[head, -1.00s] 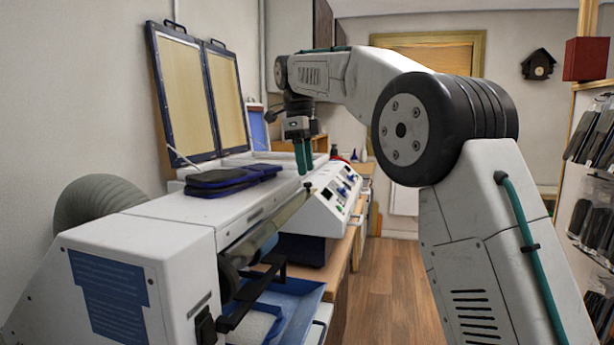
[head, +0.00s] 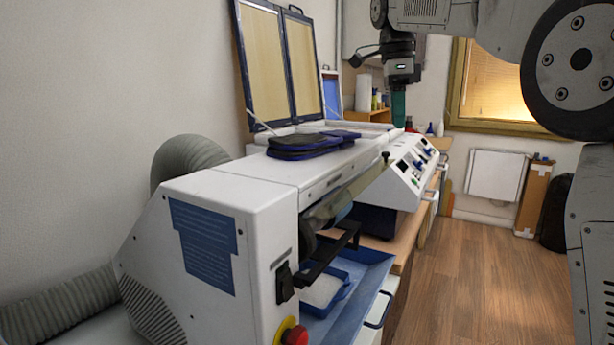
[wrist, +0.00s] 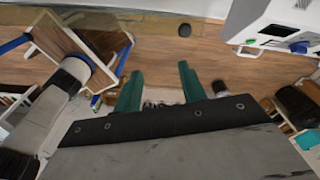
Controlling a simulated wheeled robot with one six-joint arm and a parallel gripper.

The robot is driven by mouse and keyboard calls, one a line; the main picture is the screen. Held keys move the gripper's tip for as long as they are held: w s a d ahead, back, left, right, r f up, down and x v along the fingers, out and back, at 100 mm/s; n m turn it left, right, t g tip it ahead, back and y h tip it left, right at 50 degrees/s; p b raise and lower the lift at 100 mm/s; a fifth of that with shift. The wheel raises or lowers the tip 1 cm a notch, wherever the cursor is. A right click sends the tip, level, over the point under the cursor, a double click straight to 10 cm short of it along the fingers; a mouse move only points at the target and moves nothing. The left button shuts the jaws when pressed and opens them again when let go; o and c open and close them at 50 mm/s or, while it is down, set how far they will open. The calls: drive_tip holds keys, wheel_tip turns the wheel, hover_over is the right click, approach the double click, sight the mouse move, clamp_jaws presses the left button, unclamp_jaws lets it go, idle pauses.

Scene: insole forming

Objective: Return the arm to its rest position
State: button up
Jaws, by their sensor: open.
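My gripper (head: 398,108) hangs pointing down from my raised arm in the head view, above the far end of the white machine with the control panel. In the wrist view my gripper (wrist: 160,88) shows two green fingers spread apart with nothing between them. Wooden floor and some furniture show beyond the fingers. My arm's large dark joint fills the upper right of the head view.
A white machine (head: 215,195) stands at the front left, with dark blue pads (head: 300,146) on top and a blue tray (head: 365,275) below. Two upright framed panels (head: 265,60) stand behind. The wooden floor (head: 480,270) at right is clear. A dark bag (head: 556,213) stands by the far wall.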

drive_tip(key=s+d+f+n, duration=0.1)
drive_tip(key=s+f+n, duration=0.35)
drive_tip(key=s, duration=0.45)
drive_tip(key=s+d+f+n+t, duration=0.1)
drive_tip(key=s+f+n, duration=0.4)
drive_tip(key=s, duration=0.4)
drive_tip(key=s+d+f+n, duration=0.1)
drive_tip(key=s+f+n, duration=0.4)
drive_tip(key=s, duration=0.5)
drive_tip(key=s+f+n+y, duration=0.1)
drive_tip(key=s+f+n, duration=0.5)
drive_tip(key=s+f, duration=0.3)
drive_tip(key=shift+s+d+f+t, duration=0.2)
drive_tip(key=shift+s+f+t, duration=0.2)
drive_tip(key=shift+f, duration=0.2)
